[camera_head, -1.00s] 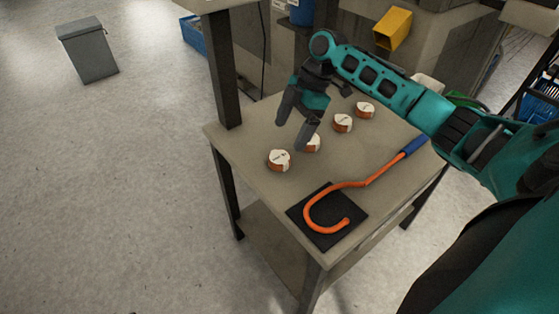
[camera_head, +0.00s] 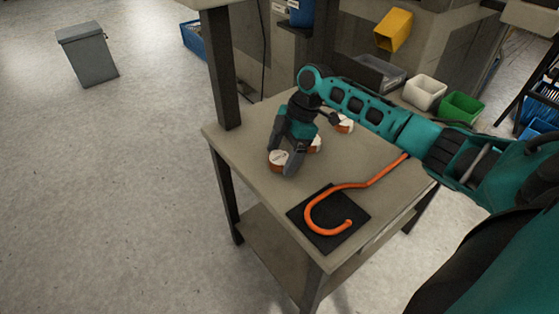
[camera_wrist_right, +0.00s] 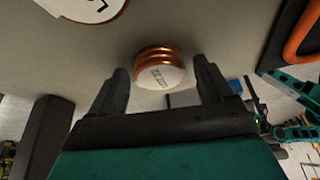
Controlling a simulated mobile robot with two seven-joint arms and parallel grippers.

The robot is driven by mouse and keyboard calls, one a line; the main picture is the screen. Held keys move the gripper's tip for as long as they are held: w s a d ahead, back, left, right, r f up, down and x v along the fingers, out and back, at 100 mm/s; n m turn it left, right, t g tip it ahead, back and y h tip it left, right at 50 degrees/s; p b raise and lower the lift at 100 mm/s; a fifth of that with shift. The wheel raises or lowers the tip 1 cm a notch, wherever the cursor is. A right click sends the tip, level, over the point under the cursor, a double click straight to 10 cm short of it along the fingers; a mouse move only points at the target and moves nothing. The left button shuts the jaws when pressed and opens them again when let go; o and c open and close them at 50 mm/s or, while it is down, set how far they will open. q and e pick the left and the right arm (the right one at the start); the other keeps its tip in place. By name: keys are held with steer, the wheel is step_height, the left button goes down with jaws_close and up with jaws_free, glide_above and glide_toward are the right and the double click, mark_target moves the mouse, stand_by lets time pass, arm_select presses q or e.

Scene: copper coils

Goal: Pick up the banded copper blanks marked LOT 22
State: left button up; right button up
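A copper-banded blank with a white top (camera_head: 277,157) stands on the table near its left corner. My right gripper (camera_head: 281,162) is lowered over it. In the right wrist view this blank (camera_wrist_right: 160,68) lies between the open fingertips of my right gripper (camera_wrist_right: 160,74), with a gap on each side. Its dark print is upside down and too small to read surely. A second blank (camera_head: 316,145) is partly behind the gripper. A third blank (camera_head: 345,125) stands farther back, partly covered by my arm. Another blank's white top (camera_wrist_right: 85,6) shows in the right wrist view. My left gripper is out of view.
An orange hook (camera_head: 322,228) lies on a black mat (camera_head: 343,239) at the table's front. A dark post (camera_head: 221,70) rises at the left corner of the table (camera_head: 250,185). White (camera_head: 424,92) and green (camera_head: 461,107) bins stand behind my arm.

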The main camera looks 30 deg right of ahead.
steer(key=c, duration=1)
steer(key=shift+r, duration=0.15)
steer(key=shift+c, duration=0.2)
